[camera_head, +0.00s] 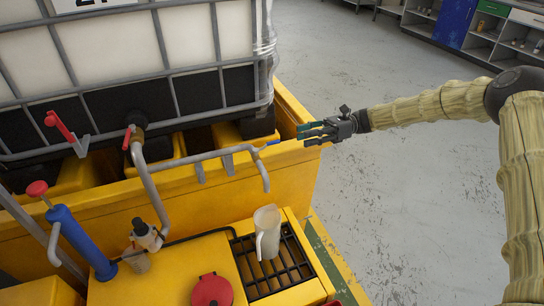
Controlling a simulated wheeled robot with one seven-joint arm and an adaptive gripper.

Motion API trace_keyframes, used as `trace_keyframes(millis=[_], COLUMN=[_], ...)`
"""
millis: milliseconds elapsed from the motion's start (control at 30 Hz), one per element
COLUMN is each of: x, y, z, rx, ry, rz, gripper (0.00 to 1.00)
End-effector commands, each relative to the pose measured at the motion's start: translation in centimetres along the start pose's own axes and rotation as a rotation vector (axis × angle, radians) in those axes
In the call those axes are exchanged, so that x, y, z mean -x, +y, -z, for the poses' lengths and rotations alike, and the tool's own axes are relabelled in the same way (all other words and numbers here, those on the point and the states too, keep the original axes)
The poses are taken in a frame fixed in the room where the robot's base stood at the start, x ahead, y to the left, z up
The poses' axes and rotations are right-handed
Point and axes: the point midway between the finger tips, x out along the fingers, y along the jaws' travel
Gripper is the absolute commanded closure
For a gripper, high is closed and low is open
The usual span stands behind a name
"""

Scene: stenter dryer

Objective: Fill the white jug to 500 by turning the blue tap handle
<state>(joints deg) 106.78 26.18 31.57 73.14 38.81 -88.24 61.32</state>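The white jug (267,234) stands upright on a black grate at the front of the yellow unit, its handle to the left. Above it, a grey pipe ends in a downturned spout (264,178). The small blue tap handle (270,144) sits on the pipe near the spout and points right, toward my gripper. My gripper (303,133) is just right of the blue handle, apart from it, with its fingers pointing left. The fingers look spread and empty. The jug's level and markings are too small to read.
A caged white tank (180,45) stands behind the yellow bund (200,182). Red-handled valves (60,126), a blue pump cylinder (82,243), small bottles (147,235) and a red round lid (212,290) are at left and front. The floor (400,190) at right is clear.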

Motion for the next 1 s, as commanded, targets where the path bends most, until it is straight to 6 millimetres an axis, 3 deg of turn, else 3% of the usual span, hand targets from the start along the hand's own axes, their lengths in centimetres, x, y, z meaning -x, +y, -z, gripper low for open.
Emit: trace_keyframes(millis=[367,1000], x=[-0.1,-3.4], y=[0.0,0.0], z=[-0.1,-0.1], rx=[0.000,0.000], ry=[0.000,0.000], rz=[0.000,-0.001], gripper=[0.66,0.66])
